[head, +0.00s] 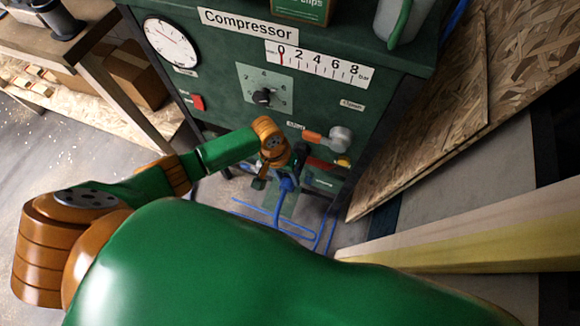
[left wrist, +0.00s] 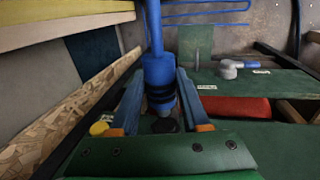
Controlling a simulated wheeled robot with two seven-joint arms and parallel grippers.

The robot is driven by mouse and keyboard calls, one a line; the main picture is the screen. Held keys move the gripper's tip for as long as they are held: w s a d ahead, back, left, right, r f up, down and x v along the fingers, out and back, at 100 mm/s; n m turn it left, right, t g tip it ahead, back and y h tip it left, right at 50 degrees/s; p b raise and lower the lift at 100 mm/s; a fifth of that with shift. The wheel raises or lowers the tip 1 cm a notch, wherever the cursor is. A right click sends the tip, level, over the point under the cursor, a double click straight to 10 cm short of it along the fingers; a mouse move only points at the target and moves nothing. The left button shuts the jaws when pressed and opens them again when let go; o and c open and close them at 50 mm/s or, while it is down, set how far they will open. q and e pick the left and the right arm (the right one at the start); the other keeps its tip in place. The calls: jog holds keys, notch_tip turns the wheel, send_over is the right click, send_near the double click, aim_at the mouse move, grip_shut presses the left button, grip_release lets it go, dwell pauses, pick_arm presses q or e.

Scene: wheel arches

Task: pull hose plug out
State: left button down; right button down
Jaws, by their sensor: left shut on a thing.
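The blue hose plug (head: 287,184) is low at the front of the green compressor (head: 225,80). My left gripper (head: 297,168) is at the plug, and its arm comes in from the left. In the left wrist view the hose plug (left wrist: 158,72) has a blue body and black rings. It stands between the two fingers of the left gripper (left wrist: 160,80), which is shut on it. A blue hose (left wrist: 154,25) runs from the plug. A dark round part (left wrist: 165,125) lies beyond the black rings; whether the plug touches it, I cannot tell. My right gripper is out of view.
The compressor front carries a round gauge (head: 171,43), a knob (head: 263,97), a red switch (head: 197,102) and an orange-handled valve (head: 318,137). Blue hose loops (head: 290,229) lie below. A wooden bench (head: 75,45) stands left; boards (head: 425,130) lean at right.

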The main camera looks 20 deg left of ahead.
pick_arm(q)
jog(key=shift+s+f, duration=0.15)
jog(key=shift+c, duration=1.9)
grip_release()
jog(key=shift+r, duration=0.45)
jog(key=r+p, duration=0.1)
jog(key=r, duration=0.2)
jog(key=a+r, duration=0.1)
jog(key=r, duration=0.2)
jog(key=shift+a+r+p, duration=0.15)
jog(key=shift+a+p, duration=0.05)
jog(key=shift+p, duration=0.2)
